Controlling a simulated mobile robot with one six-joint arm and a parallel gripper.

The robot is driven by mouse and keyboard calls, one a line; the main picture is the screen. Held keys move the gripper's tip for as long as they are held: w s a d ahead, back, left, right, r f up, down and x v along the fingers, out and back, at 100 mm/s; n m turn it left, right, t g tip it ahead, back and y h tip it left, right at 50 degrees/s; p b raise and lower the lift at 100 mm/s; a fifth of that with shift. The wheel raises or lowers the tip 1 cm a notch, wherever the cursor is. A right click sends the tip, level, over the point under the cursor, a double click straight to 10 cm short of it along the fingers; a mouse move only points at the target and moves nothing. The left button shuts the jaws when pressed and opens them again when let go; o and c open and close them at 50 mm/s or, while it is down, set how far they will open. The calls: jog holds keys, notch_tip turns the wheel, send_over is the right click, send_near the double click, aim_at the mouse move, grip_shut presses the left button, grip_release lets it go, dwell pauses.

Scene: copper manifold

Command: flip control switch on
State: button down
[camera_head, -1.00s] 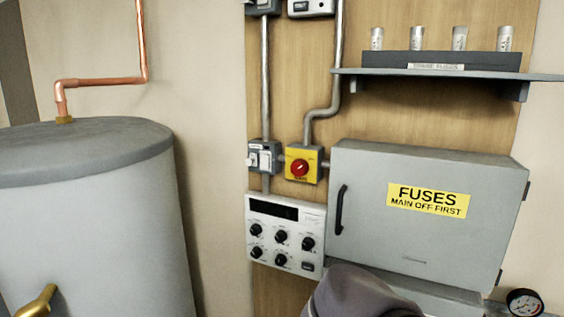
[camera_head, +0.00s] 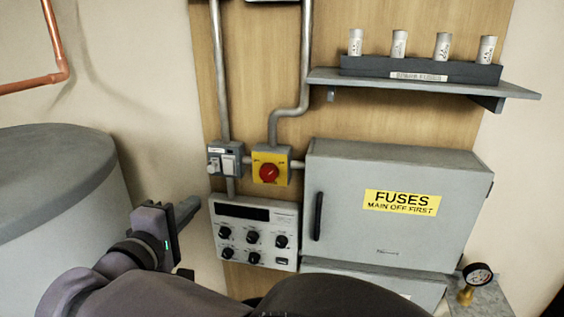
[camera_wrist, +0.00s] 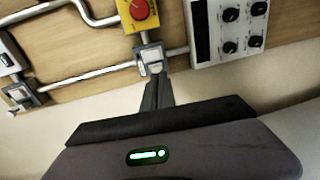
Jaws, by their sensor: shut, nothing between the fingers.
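A small grey switch box (camera_head: 226,160) with white parts on its front is on the wooden board, left of a yellow box with a red rotary knob (camera_head: 269,173). Which fitting is the control switch is not labelled legibly. My gripper (camera_head: 188,210) is shut and empty, below and left of the grey box in the head view. In the wrist view my gripper (camera_wrist: 157,95) points at the grey switch box (camera_wrist: 152,60), its tips close below the white part. Whether they touch it, I cannot tell. The white part's position is too small to read.
A white control panel (camera_head: 255,232) with black knobs is under the switches. A grey fuse cabinet (camera_head: 400,210) stands to the right, beneath a shelf (camera_head: 425,82) holding several fuses. A grey tank (camera_head: 60,190) is at the left. Metal conduits (camera_head: 219,70) run up the board.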

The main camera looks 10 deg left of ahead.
aim_at(225, 174)
jog(key=w+p, duration=0.1)
jog(key=w, duration=0.3)
jog(key=w+f, duration=0.1)
jog(key=w, duration=0.4)
jog(key=w+d+p, duration=0.1)
jog(key=w, duration=0.3)
jog(key=shift+w+f+p, duration=0.35)
jog(key=shift+w, duration=0.2)
jog(key=shift+f, duration=0.1)
